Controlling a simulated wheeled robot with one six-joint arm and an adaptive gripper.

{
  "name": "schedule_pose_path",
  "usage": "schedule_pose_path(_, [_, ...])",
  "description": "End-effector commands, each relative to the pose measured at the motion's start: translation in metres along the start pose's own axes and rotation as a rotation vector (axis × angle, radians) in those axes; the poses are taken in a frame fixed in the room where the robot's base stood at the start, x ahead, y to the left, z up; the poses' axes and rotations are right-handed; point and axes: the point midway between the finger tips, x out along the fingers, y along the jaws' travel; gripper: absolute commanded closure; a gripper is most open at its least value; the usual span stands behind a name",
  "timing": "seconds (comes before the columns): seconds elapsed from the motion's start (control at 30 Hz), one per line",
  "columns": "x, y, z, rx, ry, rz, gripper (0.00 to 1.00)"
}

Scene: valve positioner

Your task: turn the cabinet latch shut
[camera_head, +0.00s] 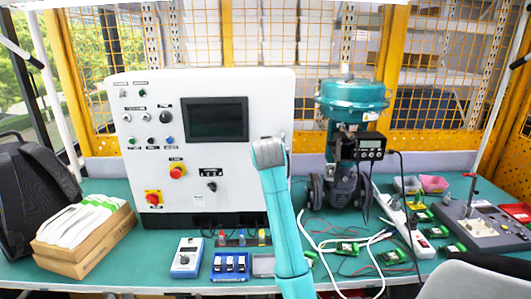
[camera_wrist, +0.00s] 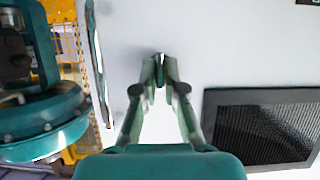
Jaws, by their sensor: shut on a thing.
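The white cabinet (camera_head: 148,95) stands at the back left of the bench, with its front face towards me. In the wrist view, my gripper (camera_wrist: 160,68) reaches to the cabinet's white face (camera_wrist: 230,40). Its fingers are closed in on a small dark latch (camera_wrist: 160,58), which shows only as a thin sliver between the fingertips. The latch's angle cannot be told. In the head view, my own arm hides the fingers and latch in front of the cabinet's right side.
The cabinet's dark screen (camera_head: 216,119) is left of my arm. A teal valve actuator (camera_head: 350,98) stands close on the right. A blue-white meter (camera_head: 187,257) and several green boards lie in front. A backpack (camera_head: 32,190) is at far left.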

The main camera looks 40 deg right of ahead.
Motion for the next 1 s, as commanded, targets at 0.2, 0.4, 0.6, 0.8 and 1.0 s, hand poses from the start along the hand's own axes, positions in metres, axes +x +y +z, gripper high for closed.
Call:
schedule_pose_path(0.2, [0.000,0.000,0.000,0.000,0.000,0.000,0.66])
schedule_pose_path(0.4, [0.000,0.000,0.000,0.000,0.000,-0.001,0.66])
schedule_pose_path(0.6, [-0.009,0.000,-0.001,0.000,0.002,-0.001,0.66])
schedule_pose_path(0.8, [-0.042,0.000,-0.001,0.000,0.003,-0.002,0.66])
schedule_pose_path(1.0, [-0.081,-0.001,0.000,0.000,0.002,-0.002,0.66])
